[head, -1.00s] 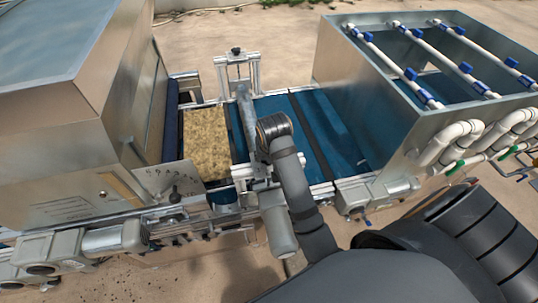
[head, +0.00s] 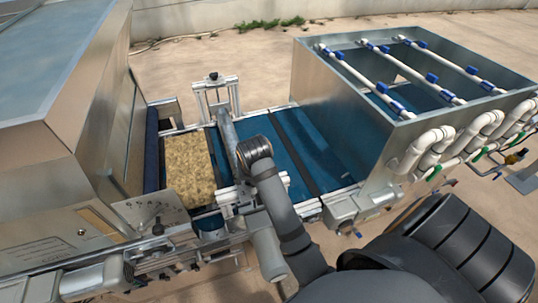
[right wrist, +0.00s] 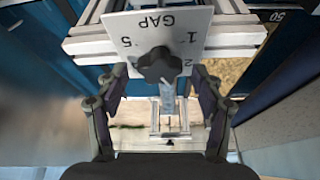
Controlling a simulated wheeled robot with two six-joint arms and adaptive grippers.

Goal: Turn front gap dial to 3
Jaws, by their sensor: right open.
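In the right wrist view, a white plate marked GAP (right wrist: 120,36) shows upside down, with the numbers 1, 2 and 5 readable. A black lobed knob (right wrist: 159,65) sits at its edge; I cannot tell which number it points to. My right gripper (right wrist: 160,80) is open, with one finger on each side of the knob; contact is not clear. In the head view my right arm reaches to the near side of the belt, and it hides the gripper and this dial. My left gripper is not in view.
A similar frame with a black knob (head: 213,76) stands across the belt. A metal hopper housing (head: 60,120) is at left, a metal box with white pipes (head: 340,110) at right.

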